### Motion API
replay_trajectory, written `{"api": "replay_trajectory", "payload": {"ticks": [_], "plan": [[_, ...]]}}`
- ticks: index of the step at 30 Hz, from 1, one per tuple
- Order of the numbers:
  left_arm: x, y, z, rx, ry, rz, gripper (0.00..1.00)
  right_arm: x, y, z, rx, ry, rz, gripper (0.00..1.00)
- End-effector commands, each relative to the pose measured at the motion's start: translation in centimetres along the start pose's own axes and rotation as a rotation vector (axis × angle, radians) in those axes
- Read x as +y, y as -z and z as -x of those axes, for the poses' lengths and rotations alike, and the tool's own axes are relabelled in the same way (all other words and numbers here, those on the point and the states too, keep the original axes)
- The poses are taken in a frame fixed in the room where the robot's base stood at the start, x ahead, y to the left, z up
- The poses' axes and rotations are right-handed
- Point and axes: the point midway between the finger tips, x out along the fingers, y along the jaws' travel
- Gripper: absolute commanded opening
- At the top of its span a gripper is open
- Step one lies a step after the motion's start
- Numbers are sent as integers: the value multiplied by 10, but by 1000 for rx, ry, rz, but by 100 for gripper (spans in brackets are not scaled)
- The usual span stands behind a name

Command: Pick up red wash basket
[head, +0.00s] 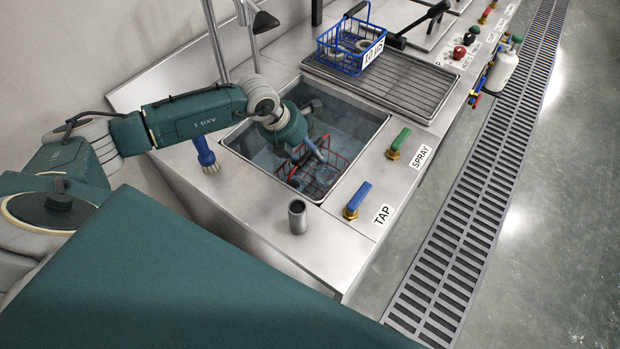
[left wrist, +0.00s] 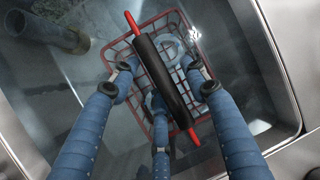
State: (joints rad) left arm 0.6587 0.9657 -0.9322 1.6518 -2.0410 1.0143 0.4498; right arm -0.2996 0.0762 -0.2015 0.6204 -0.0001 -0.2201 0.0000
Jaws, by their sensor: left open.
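The red wash basket (head: 322,182) is a red wire basket inside the sink, at its near right side. In the left wrist view the basket (left wrist: 178,26) lies below my gripper, its black handle grip with red ends (left wrist: 166,82) running slantwise across the middle. My left gripper (head: 312,152) reaches down into the sink over the basket. In the left wrist view my left gripper (left wrist: 157,80) is open, its blue fingers spread on both sides of the handle. I cannot tell whether any finger touches it. Pale ring-shaped parts show in the basket. My right gripper is not in view.
The steel sink (head: 376,118) has walls close around the gripper. A blue basket (head: 343,60) stands on the drain rack (head: 400,88) behind. A blue tap lever (head: 358,195), green spray lever (head: 400,139) and upright steel pipe (head: 297,216) stand on the rim. A blue brush (head: 204,152) is at left.

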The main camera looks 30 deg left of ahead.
Motion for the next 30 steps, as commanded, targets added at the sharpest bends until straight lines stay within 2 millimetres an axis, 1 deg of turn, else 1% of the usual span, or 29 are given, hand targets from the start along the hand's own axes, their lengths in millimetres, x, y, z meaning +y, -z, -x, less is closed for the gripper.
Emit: {"api": "replay_trajectory", "payload": {"ticks": [6, 8, 9, 13, 26, 30], "plan": [[0, 0, 0, 0, 0, 0, 45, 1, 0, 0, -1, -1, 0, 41], [0, 0, 0, 0, 0, 0, 34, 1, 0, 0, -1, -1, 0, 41], [0, 0, 0, 0, 0, 0, 26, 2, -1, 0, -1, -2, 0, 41], [0, 0, 0, -1, 0, 0, 0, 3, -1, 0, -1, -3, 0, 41], [-1, -4, 3, -8, 1, -1, 0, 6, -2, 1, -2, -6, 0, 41], [-1, -6, 6, -9, 1, -1, 0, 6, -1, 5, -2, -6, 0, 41]]}}
